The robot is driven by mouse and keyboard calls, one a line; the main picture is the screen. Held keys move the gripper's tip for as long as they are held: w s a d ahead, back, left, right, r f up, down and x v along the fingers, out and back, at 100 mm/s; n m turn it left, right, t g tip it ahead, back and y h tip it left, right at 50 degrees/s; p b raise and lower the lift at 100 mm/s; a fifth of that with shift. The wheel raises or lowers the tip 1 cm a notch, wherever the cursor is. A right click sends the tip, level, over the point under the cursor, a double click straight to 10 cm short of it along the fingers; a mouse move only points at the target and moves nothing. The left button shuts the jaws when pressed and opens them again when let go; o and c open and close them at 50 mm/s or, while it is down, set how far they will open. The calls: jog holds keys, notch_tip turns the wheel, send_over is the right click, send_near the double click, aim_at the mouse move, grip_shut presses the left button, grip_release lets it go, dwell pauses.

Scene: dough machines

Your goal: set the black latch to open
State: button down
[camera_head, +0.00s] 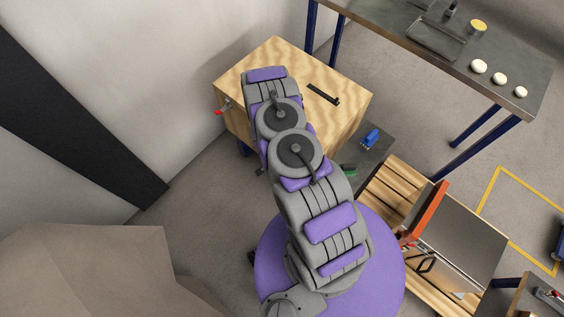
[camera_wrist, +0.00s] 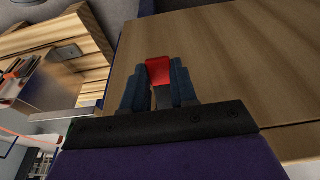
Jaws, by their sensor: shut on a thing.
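The black latch (camera_head: 323,94) is a thin dark bar lying across the top of the wooden box (camera_head: 345,85). In the head view my arm covers part of the box, and my gripper is hidden. In the wrist view my gripper (camera_wrist: 158,76) has its two blue fingers closed around a red piece (camera_wrist: 159,70), beside a wooden panel (camera_wrist: 225,60). The black latch does not show in the wrist view, and I cannot tell what the red piece belongs to.
A dark table (camera_head: 510,75) with white rounds stands at the upper right. A wooden pallet (camera_head: 400,190) and a steel machine (camera_head: 460,235) are at the right. Open floor lies left of my arm.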

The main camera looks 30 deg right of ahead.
jog(key=shift+w+d+r+g+y, duration=0.1)
jog(key=shift+r+g+y, duration=0.45)
jog(key=shift+y, duration=0.6)
jog(key=shift+w+d+r+g+y, duration=0.1)
jog(key=shift+r+g+y, duration=0.25)
jog(key=shift+r+y, duration=0.6)
jog(key=shift+f+y, duration=0.2)
jog(key=shift+y, duration=0.1)
jog(key=c, duration=0.9)
grip_release()
jog(key=p+v, duration=0.3)
jog(key=v, duration=1.4)
jog(key=shift+d+r+p, duration=0.1)
jog(key=shift+d+p, duration=0.15)
jog(key=shift+p, duration=0.15)
